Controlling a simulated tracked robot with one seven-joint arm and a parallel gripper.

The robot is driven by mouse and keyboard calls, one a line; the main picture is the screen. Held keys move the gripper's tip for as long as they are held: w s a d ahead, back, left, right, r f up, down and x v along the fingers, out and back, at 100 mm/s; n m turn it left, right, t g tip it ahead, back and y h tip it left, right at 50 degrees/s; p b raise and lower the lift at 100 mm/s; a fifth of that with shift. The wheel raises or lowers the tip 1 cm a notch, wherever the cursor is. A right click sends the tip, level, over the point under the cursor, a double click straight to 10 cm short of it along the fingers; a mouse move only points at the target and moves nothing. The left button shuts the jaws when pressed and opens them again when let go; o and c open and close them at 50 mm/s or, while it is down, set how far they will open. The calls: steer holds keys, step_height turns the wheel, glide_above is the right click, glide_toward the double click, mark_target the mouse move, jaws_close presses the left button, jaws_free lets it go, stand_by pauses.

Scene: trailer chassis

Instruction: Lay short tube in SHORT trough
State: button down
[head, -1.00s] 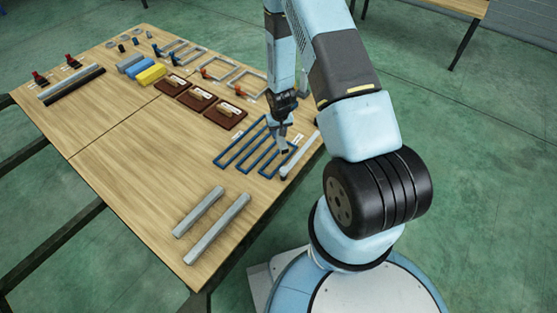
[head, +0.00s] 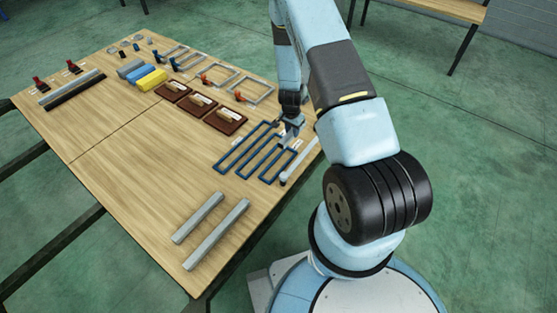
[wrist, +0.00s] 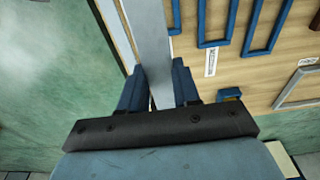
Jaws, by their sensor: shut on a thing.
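My gripper (head: 291,133) is over the far end of the blue troughs, near the right table edge. In the wrist view its two dark blue fingers (wrist: 158,90) are shut on a grey tube (wrist: 148,30), which runs away from them up the picture. In the head view I cannot clearly tell the held tube from the gripper. The blue troughs (head: 233,158) lie flat on the table; they also show in the wrist view (wrist: 202,25), right of the tube. A white label (wrist: 211,62) by one trough is too small to read.
A pale bar (head: 299,163) lies along the right table edge. Two grey bars (head: 198,218) lie at the front. Brown trays (head: 224,121), coloured blocks (head: 152,79) and grey frames (head: 255,91) stand farther back. The left middle of the table (head: 130,165) is clear.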

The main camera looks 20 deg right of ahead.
mark_target(280, 147)
steer(key=s+a+f, duration=0.1)
steer(key=a+f, duration=0.1)
steer(key=s+a+f, duration=0.1)
steer(key=a+f, duration=0.1)
steer(key=s+a+f, duration=0.2)
steer(key=shift+a+f, duration=0.1)
steer(key=shift+a, duration=0.2)
steer(key=shift+s+a+f, duration=0.2)
steer(key=shift+a+f, duration=0.2)
steer(key=shift+f, duration=0.15)
steer(key=shift+s+a+f, duration=0.1)
steer(key=shift+a+f, duration=0.05)
steer(key=shift+f, duration=1.6)
steer(key=shift+f, duration=0.6)
